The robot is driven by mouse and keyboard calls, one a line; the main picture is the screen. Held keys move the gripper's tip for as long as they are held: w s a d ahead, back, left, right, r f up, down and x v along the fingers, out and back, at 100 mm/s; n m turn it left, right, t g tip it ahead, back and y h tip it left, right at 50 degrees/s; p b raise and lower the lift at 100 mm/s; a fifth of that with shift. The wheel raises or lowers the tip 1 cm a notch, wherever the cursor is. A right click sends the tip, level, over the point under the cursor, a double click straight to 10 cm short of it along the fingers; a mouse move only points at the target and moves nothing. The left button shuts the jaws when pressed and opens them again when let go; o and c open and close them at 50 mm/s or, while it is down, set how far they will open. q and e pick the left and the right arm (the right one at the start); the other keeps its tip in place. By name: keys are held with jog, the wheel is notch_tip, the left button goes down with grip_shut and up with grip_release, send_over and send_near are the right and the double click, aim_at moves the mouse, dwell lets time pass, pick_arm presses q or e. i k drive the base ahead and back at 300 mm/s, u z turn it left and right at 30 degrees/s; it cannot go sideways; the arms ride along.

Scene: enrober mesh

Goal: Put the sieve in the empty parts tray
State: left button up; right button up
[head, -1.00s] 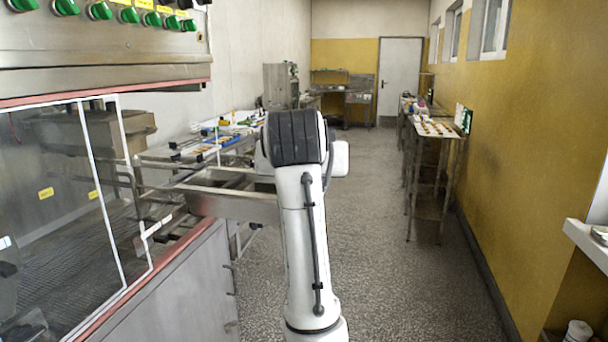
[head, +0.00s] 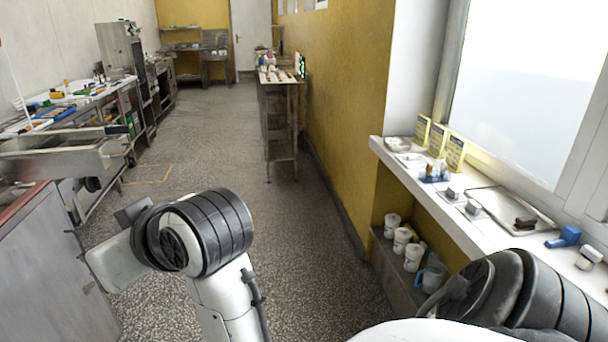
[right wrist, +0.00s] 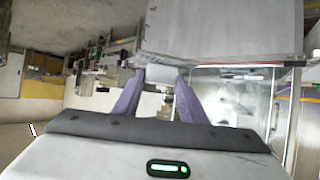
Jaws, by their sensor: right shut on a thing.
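In the right wrist view, the purple fingers of my right gripper (right wrist: 158,78) are shut on a small pale grey thing (right wrist: 160,73) between their tips. Too little of it shows to tell if it is the sieve. I cannot make out an empty parts tray for sure. A flat grey tray (head: 488,201) on the windowsill at the right of the head view has a dark brown thing at its right end. My left gripper is not in view.
The white windowsill (head: 440,207) also holds yellow boxes (head: 455,153), small pale dishes (head: 411,160) and a blue item (head: 564,237). White cups (head: 402,238) stand on a lower ledge. A steel cabinet (head: 52,275) stands left. The speckled floor (head: 215,150) between is clear.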

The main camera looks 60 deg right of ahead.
aim_at(507, 208)
jog(key=z, duration=0.85)
jog(key=i, duration=0.6)
jog(key=z, duration=1.15)
jog(key=i, duration=1.3)
jog(key=z, duration=1.65)
jog(key=i, duration=0.35)
jog(key=z, duration=0.4)
